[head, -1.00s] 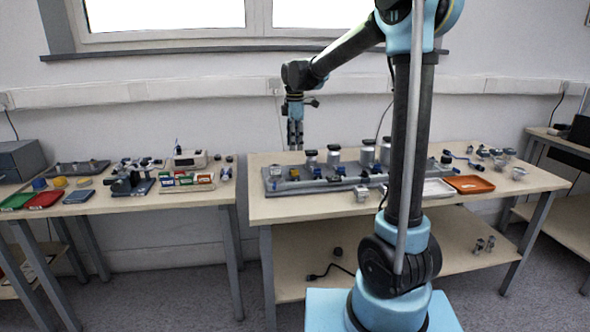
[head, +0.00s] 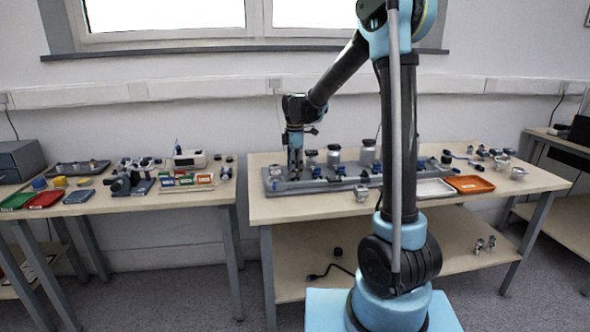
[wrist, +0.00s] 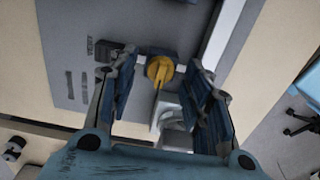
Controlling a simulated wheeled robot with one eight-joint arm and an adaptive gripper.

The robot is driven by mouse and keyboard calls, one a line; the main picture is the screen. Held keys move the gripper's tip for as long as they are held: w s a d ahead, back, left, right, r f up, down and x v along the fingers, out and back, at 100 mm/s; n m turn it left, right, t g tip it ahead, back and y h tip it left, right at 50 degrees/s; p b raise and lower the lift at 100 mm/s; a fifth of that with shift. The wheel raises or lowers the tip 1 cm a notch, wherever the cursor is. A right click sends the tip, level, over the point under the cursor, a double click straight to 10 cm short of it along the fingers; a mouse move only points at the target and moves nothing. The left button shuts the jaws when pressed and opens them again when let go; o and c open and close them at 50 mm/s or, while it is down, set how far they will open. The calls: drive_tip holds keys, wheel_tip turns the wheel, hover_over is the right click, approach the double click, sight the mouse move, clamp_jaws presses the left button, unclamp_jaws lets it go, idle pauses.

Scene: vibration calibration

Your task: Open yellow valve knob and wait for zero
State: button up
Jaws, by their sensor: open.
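The yellow valve knob (wrist: 159,70) shows in the wrist view, on a fitting at the grey manifold plate (wrist: 75,30). My gripper (wrist: 155,84) is open, with its two blue fingers on either side of the knob in this view. I cannot tell whether either finger touches it. In the head view my gripper (head: 295,168) points down over the left end of the grey plate (head: 310,186) on the middle table. The yellow knob is hidden behind the gripper there. No gauge reading is legible.
Silver canisters (head: 368,153) and blue-handled valves (head: 341,170) stand along the plate to the right. A white tray (head: 433,187) and an orange tray (head: 470,184) lie further right. A left table (head: 120,203) holds coloured trays and instruments, with a gap between the tables.

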clamp_jaws()
drive_tip(key=m, duration=0.4)
drive_tip(key=shift+m, duration=0.3)
drive_tip(key=m, duration=0.4)
drive_tip(key=shift+m, duration=0.3)
drive_tip(key=m, duration=0.4)
drive_tip(key=shift+w, duration=0.1)
drive_tip(key=shift+m, duration=2.3)
